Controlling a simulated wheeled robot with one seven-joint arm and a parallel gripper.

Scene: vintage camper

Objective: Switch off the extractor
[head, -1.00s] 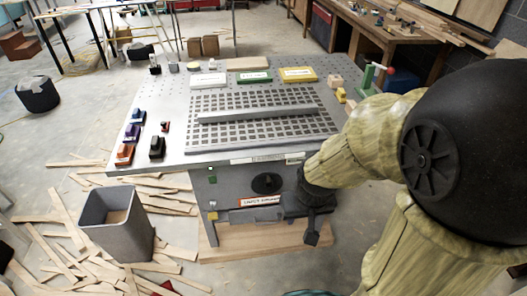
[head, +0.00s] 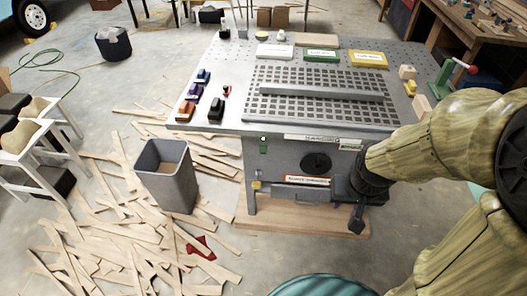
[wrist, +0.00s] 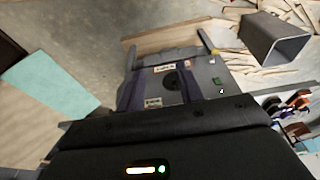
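A grey bench with a slotted grid top (head: 320,88) fills the middle of the head view; I take it to be the extractor. Its front panel carries a round black dial (head: 316,163), a red-and-white label (head: 308,181) and a small green switch-like part (head: 263,147) at the left. In the wrist view the panel appears upside down, with the dial (wrist: 172,80) and the green part (wrist: 215,82). My gripper (head: 356,208) is dark and close to the panel's right side. Its fingers are not clear, and contact cannot be told.
A grey bin (head: 167,177) stands left of the bench, among scattered wood strips (head: 110,245). Toy-like blocks (head: 186,110) and a yellow box (head: 369,58) rest on the bench top. White stools (head: 35,150) stand at far left. A wooden workbench (head: 480,45) is at right.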

